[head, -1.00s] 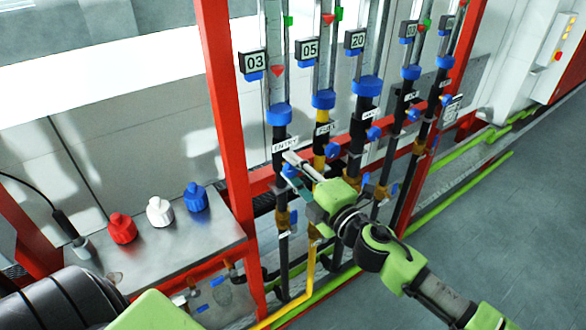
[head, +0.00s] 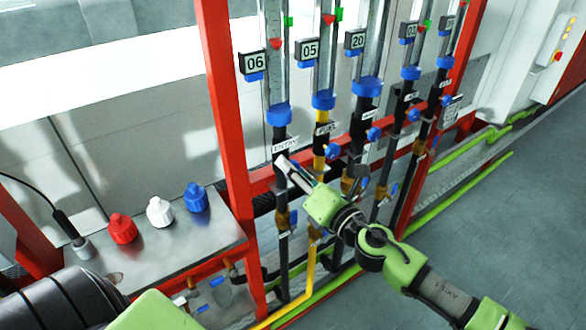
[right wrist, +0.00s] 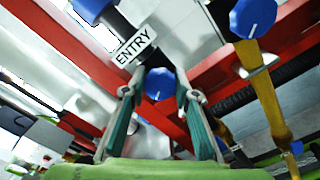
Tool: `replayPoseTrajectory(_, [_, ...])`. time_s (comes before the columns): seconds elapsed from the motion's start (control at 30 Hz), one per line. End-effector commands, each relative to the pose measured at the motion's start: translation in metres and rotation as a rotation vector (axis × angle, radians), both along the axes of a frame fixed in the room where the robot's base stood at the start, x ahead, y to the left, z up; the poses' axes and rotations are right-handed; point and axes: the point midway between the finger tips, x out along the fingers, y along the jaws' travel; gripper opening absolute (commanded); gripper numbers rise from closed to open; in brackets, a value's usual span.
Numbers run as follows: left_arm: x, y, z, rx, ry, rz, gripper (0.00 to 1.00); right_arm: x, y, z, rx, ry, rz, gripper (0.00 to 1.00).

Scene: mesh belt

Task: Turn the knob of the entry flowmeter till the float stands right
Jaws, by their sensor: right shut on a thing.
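The entry flowmeter (head: 277,80) is the leftmost tube in the head view, with its ENTRY label (head: 286,144) below. Its display (head: 253,63) reads 06. Its red float (head: 275,44) stands below the green mark (head: 288,21). The blue entry knob (right wrist: 159,83) shows between the fingers in the right wrist view, under the ENTRY label; in the head view the gripper hides it. My right gripper (head: 291,170) is shut on the knob; its fingers also show in the right wrist view (right wrist: 159,98). My left gripper is out of view.
Several other flowmeters with blue knobs stand close to the right; the neighbour (head: 324,98) reads 05. A red frame post (head: 225,120) stands just left. A metal shelf (head: 165,248) holds red, white and blue caps. Open floor (head: 500,230) lies to the right.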

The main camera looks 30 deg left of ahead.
Motion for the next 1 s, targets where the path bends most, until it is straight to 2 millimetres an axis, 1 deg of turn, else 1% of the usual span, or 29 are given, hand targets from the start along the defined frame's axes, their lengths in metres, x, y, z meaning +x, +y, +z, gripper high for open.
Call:
replayPoseTrajectory(0.2, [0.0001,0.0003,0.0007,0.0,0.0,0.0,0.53,0.0003,-0.0002,-0.0002,-0.043,-0.101,-0.001,0.06])
replayPoseTrajectory(0.33, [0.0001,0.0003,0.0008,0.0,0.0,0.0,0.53,0.0004,-0.0003,-0.0003,-0.057,-0.136,-0.001,0.06])
replayPoseTrajectory(0.9, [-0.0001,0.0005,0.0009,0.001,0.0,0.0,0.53,0.0003,-0.0002,-0.0002,-0.068,-0.162,-0.001,0.06])
replayPoseTrajectory(0.93, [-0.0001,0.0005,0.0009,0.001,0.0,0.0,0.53,0.0003,-0.0002,-0.0002,-0.068,-0.162,-0.001,0.32])
replayPoseTrajectory(0.97, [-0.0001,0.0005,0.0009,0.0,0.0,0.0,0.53,0.0003,-0.0002,-0.0002,-0.068,-0.162,-0.001,0.4])
replayPoseTrajectory(1.0, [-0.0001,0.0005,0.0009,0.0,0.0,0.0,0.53,0.0003,-0.0002,-0.0002,-0.068,-0.162,-0.001,0.45])
